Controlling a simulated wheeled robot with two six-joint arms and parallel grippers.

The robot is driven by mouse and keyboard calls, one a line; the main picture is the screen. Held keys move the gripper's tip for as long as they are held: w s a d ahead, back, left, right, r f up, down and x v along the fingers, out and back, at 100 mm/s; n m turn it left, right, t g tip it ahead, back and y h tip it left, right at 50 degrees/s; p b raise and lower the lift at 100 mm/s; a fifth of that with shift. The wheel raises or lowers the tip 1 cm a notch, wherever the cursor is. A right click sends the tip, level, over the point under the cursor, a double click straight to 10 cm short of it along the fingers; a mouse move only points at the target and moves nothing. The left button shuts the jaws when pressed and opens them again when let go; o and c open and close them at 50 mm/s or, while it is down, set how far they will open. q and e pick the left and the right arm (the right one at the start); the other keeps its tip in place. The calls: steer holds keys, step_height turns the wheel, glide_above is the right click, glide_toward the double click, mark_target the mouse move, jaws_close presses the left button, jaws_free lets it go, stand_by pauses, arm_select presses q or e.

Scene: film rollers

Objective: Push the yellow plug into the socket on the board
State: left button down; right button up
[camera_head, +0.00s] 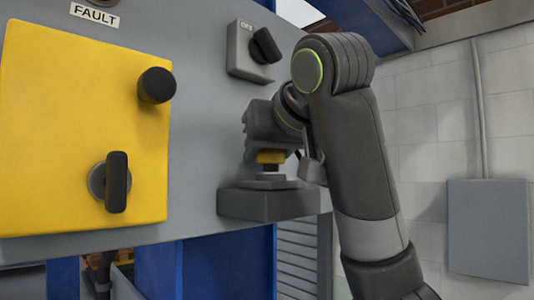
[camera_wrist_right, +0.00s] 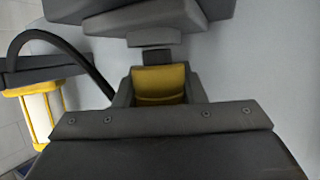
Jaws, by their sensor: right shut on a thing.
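The yellow plug (camera_head: 270,157) is between the fingers of my right gripper (camera_head: 268,152), directly above the dark grey stepped socket block (camera_head: 268,204) on the board (camera_head: 215,120). In the right wrist view the plug (camera_wrist_right: 160,82) sits between the two fingers, with its dark tip (camera_wrist_right: 157,57) pointing at the stepped socket (camera_wrist_right: 150,20). The tip is very close to the socket's raised part; I cannot tell whether they touch. The socket opening is hidden. My left gripper is not in view.
The board carries a yellow panel (camera_head: 60,130) with a black knob (camera_head: 157,85) and a rotary handle (camera_head: 116,182). A grey switch box (camera_head: 250,52) is above my right gripper. A black cable (camera_wrist_right: 75,45) loops at left in the wrist view. A grey wall box (camera_head: 488,230) is at right.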

stand_by(0.7)
steer(key=shift+f+b, duration=0.7)
steer(key=shift+b, duration=0.25)
steer(key=o, duration=1.1)
